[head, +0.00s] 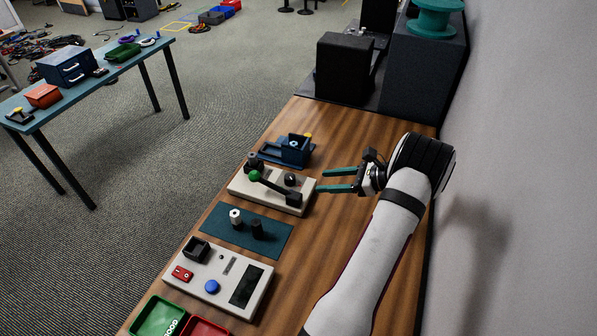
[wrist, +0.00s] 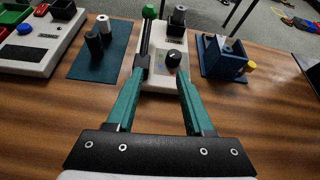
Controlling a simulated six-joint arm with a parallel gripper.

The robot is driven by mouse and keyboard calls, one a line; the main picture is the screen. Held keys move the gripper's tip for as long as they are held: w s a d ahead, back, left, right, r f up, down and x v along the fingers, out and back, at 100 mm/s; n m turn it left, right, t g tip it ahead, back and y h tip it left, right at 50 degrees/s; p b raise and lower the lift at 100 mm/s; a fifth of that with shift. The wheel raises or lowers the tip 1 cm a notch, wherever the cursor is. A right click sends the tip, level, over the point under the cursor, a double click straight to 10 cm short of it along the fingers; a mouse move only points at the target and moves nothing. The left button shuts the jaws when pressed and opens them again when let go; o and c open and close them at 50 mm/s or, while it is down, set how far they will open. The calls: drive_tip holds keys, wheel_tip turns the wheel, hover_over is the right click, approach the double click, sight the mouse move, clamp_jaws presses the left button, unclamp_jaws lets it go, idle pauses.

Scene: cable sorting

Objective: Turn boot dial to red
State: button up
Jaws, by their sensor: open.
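The boot dial appears to be the round black knob (head: 291,179) on a pale box (head: 240,188). In the wrist view the knob (wrist: 174,58) stands on the box (wrist: 165,80), ahead of my fingertips and nearer the right one. Its pointer and colour marks are too small to read. My gripper (head: 322,180) is open and empty, just right of the box in the head view. In the wrist view its two green fingers (wrist: 161,75) are apart and reach toward the knob without visibly holding it.
A black lever with a green ball (head: 255,175) lies across the box, beside the left finger in the wrist view. A blue fixture (head: 293,150) stands behind the box. A green mat (head: 222,231) with two posts and a control panel (head: 262,271) are in front.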

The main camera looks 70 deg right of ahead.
sight(291, 177)
drive_tip(key=w+d+f+m+h, duration=0.1)
drive_tip(key=w+f, duration=0.1)
drive_tip(key=w, duration=0.2)
drive_tip(key=w+d+f, duration=0.1)
drive_tip(key=w+f, duration=0.1)
drive_tip(key=w, duration=0.2)
drive_tip(key=w+d+f+m+h, duration=0.1)
drive_tip(key=w+f, duration=0.2)
drive_tip(key=w, duration=0.1)
drive_tip(key=shift+w+d+m+t+h, duration=0.25)
drive_tip(key=shift+w+m+t+h, duration=0.05)
drive_tip(key=shift+w+t, duration=0.1)
clamp_jaws()
